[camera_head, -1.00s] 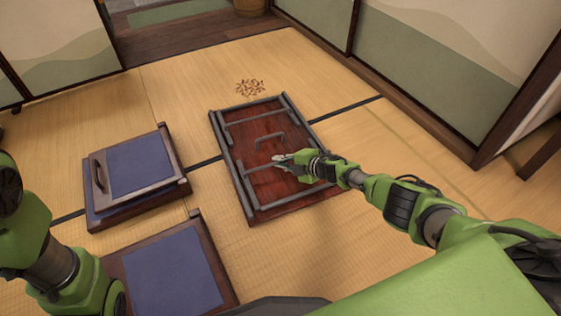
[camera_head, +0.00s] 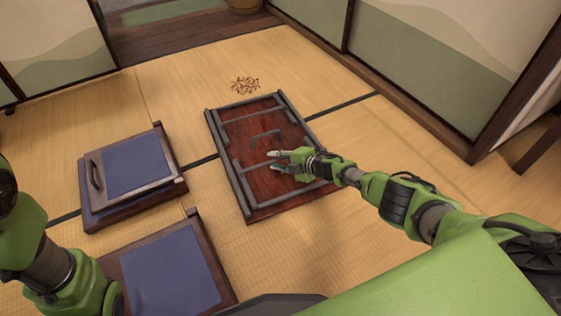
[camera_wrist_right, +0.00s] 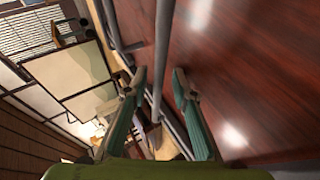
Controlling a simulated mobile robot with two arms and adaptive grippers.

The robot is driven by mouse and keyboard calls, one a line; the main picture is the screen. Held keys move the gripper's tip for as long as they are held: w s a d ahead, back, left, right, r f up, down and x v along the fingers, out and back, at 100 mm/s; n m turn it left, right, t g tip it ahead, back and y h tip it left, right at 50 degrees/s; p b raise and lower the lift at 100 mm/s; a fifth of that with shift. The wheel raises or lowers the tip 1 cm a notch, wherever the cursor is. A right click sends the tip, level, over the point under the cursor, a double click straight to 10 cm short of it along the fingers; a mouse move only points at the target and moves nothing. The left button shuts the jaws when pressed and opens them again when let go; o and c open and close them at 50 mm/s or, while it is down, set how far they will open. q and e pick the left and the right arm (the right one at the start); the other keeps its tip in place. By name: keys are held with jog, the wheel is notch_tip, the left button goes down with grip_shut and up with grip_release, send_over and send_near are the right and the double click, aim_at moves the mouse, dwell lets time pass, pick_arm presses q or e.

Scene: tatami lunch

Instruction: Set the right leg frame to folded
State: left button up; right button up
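The low table (camera_head: 262,185) lies underside up on the tatami, its dark red wood showing. Grey leg-frame bars lie along its edges and across it. The near leg frame's crossbar (camera_head: 250,166), which I take for the right leg frame, looks flat or nearly flat against the wood; its exact angle is unclear. My right gripper (camera_head: 270,161) is over it, partly hiding it. In the right wrist view my fingers (camera_wrist_right: 160,78) are apart, with a grey bar (camera_wrist_right: 162,45) running between them, not clamped. My left arm shows at the left edge; its gripper is out of view.
A grey handle (camera_head: 266,135) sits mid-table. Two floor seats with blue pads (camera_head: 138,165) (camera_head: 168,280) lie to the left. Brown bits (camera_head: 245,85) lie on the mat beyond the table. Sliding panels (camera_head: 440,75) stand at the right. Tatami right of the table is clear.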

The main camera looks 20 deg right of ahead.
jog(key=shift+v, duration=1.05)
jog(key=v, duration=1)
jog(key=shift+a, duration=0.15)
